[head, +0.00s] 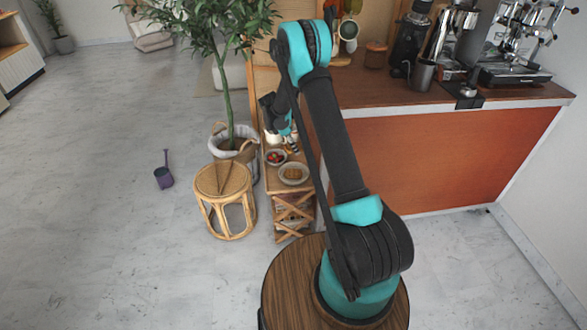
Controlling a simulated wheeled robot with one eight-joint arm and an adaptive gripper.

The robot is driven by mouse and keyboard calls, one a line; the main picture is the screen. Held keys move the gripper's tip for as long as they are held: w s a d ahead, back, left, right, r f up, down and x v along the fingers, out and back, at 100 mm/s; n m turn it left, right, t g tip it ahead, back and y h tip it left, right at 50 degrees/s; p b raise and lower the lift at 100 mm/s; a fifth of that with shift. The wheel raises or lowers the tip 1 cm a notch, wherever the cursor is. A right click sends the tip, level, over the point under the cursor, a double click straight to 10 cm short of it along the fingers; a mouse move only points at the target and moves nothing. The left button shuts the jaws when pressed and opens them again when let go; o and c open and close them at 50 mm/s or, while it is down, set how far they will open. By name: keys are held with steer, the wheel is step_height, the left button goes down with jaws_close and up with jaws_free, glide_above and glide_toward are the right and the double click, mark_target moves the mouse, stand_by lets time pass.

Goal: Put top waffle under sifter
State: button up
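A plate (306,179) stands on the narrow wooden side shelf, with golden-brown waffle (293,172) on it. The waffles are too small to tell apart, so I cannot tell which one is on top. I cannot make out the sifter; my arm hides part of the shelf. My gripper (268,108) is up and behind the plate, near the plant's leaves, at the far end of my arm. It is clear of the plate. It is small and dark, so I cannot tell whether it is open or holds anything.
A bowl of red fruit (275,157) stands just behind the plate. A wicker stool (223,178) and a potted tree (228,100) stand to the left. The wooden counter (400,93) with coffee machines lies to the right.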

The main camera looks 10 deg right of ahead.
mark_target(296, 172)
step_height(296, 172, down, 13)
steer(key=shift+r, duration=0.1)
stand_by(0.4)
steer(key=shift+f, duration=0.4)
steer(key=o, duration=1.2)
steer(key=shift+c, duration=0.2)
